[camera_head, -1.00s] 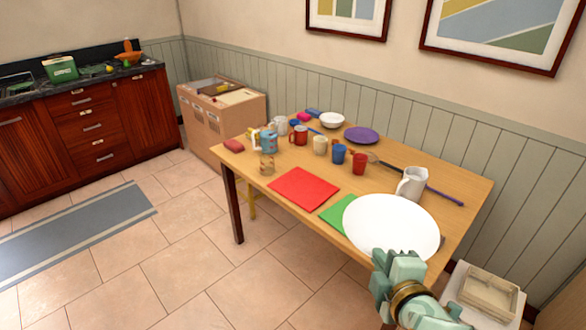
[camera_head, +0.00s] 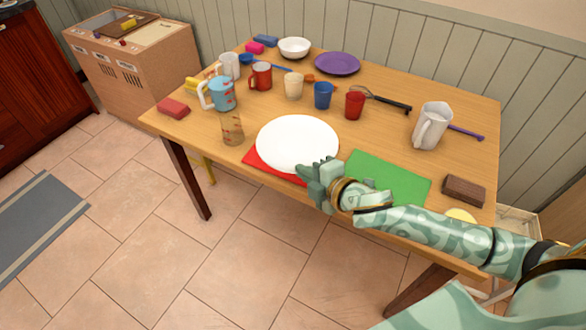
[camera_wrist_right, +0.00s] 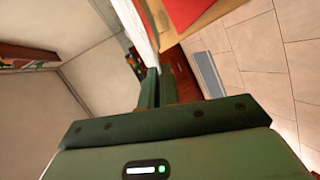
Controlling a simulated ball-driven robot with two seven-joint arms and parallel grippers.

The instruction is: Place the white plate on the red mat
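The white plate (camera_head: 297,142) is over the red mat (camera_head: 262,166) at the table's front edge and hides most of it. Red shows along the plate's front left side. My right gripper (camera_head: 318,178) is at the plate's near rim. In the right wrist view its fingers (camera_wrist_right: 155,88) are close together on the rim of the plate (camera_wrist_right: 134,22), which shows nearly edge-on beside the red mat (camera_wrist_right: 188,10). I cannot tell whether the plate touches the mat. My left gripper is not in view.
A green mat (camera_head: 388,178) lies right of the plate, partly behind my arm. A patterned glass (camera_head: 232,130) is close on the left. Several cups, including a blue one (camera_head: 323,95) and a red one (camera_head: 355,103), stand behind. A white pitcher (camera_head: 430,127) stands at right.

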